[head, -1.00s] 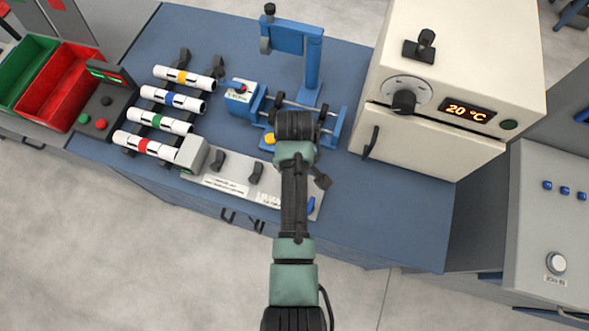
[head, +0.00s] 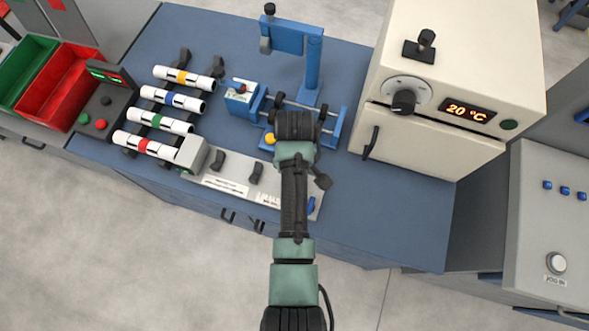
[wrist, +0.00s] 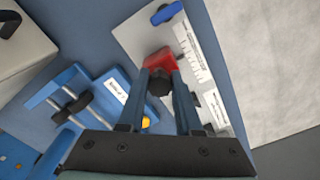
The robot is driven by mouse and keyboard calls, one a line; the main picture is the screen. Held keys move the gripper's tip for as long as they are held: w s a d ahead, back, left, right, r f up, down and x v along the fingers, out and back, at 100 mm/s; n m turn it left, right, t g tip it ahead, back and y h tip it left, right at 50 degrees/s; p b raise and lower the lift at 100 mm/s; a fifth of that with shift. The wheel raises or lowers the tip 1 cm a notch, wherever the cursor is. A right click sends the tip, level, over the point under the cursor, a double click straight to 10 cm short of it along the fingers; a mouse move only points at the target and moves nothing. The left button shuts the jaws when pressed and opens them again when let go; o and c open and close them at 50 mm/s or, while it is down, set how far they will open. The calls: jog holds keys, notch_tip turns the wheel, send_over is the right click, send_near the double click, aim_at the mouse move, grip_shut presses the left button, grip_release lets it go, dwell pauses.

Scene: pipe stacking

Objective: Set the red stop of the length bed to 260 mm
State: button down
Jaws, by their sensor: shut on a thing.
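In the wrist view the red stop (wrist: 158,62) sits on the light grey length bed (wrist: 138,28), beside a printed scale (wrist: 190,55). My gripper (wrist: 160,84) is shut on the stop's dark knob, with a finger on each side of it. In the head view my arm hides the stop, and the bed (head: 236,188) shows along the front of the bench. The scale's numbers are too small to read, so I cannot tell the stop's setting.
A blue clamp fixture (head: 334,125) stands behind the bed. Several banded pipes (head: 178,100) lie on a rack at the left. A cream oven (head: 470,60) showing 20 °C stands at the right. A blue piece (wrist: 166,12) sits at the bed's end.

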jog(key=shift+d+r, duration=0.1)
jog(key=shift+s+d+r+p, duration=0.1)
jog(key=shift+s+d+p, duration=0.2)
jog(key=shift+d+p, duration=0.5)
jog(key=shift+d+f, duration=0.2)
jog(key=shift+d, duration=0.1)
jog(key=c, duration=0.6)
grip_release()
jog(key=shift+s, duration=0.1)
notch_tip(320, 180, up, 13)
